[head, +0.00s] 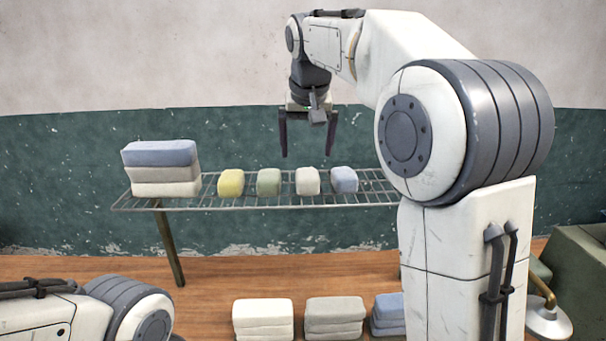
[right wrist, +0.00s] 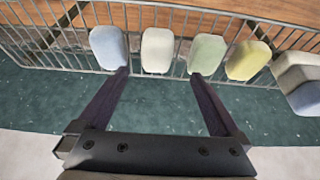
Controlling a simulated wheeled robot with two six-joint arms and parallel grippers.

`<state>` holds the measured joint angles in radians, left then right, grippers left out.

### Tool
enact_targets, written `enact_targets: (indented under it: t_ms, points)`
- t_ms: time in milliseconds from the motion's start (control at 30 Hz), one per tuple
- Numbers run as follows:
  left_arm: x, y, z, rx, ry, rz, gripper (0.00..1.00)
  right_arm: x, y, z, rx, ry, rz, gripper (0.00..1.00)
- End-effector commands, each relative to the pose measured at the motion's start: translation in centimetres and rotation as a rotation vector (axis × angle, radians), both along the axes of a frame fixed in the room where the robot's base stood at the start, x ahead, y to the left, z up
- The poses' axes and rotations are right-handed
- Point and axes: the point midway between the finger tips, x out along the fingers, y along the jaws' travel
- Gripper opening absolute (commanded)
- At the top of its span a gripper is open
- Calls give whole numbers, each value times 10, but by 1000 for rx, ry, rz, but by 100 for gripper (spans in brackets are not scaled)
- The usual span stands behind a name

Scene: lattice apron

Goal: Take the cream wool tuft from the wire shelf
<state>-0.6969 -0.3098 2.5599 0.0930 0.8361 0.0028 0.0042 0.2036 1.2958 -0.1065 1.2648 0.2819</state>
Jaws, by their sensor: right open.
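The cream wool tuft (head: 307,180) sits on the wire shelf (head: 290,206), between a green tuft (head: 269,182) and a blue tuft (head: 344,179). My right gripper (head: 307,154) is open and empty above the shelf, over the cream tuft in the head view. In the right wrist view the cream tuft (right wrist: 157,50) lies beyond and between the two open fingers (right wrist: 158,74). The fingertips there appear close to the blue tuft (right wrist: 108,47) and the green tuft (right wrist: 207,54); whether they touch cannot be told. My left gripper is out of view.
A yellow tuft (head: 231,183) sits left of the green one. A folded stack (head: 161,168) stands at the shelf's left end. Below, a white stack (head: 263,319), a grey stack (head: 335,317) and a blue stack (head: 388,314) stand on the wooden table (head: 215,275).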

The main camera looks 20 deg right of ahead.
Motion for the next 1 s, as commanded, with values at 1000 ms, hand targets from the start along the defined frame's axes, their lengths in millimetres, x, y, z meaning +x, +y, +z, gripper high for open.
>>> enact_targets:
  t_ms: [1000]
  points:
    - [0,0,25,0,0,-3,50,32,-16,-92,-1,-2,-10,100]
